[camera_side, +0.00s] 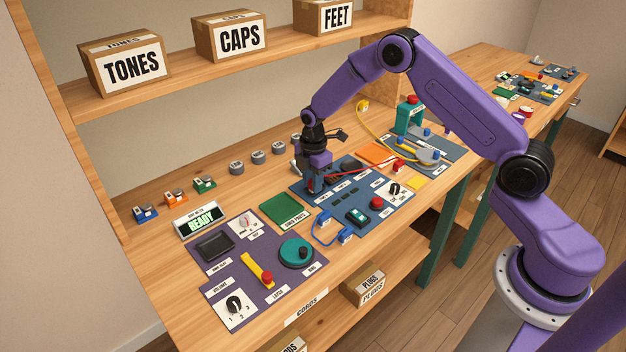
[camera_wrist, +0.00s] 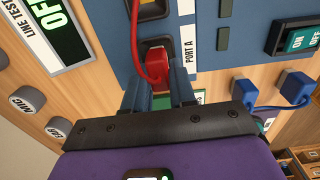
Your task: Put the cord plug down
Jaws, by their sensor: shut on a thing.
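My gripper (camera_side: 313,186) is low over the back left part of the blue panel (camera_side: 342,212). In the wrist view, my gripper (camera_wrist: 158,75) is shut on a red cord plug (camera_wrist: 155,64), with one finger on each side. The plug is at the dark socket beside the label PORT A (camera_wrist: 188,46). I cannot tell how deep it sits. A red cord (camera_wrist: 136,40) loops from it toward the top of the wrist view. In the side view, the red cord (camera_side: 350,174) runs right toward a red plug end (camera_side: 398,166).
Grey round knobs (camera_side: 257,157) stand behind.

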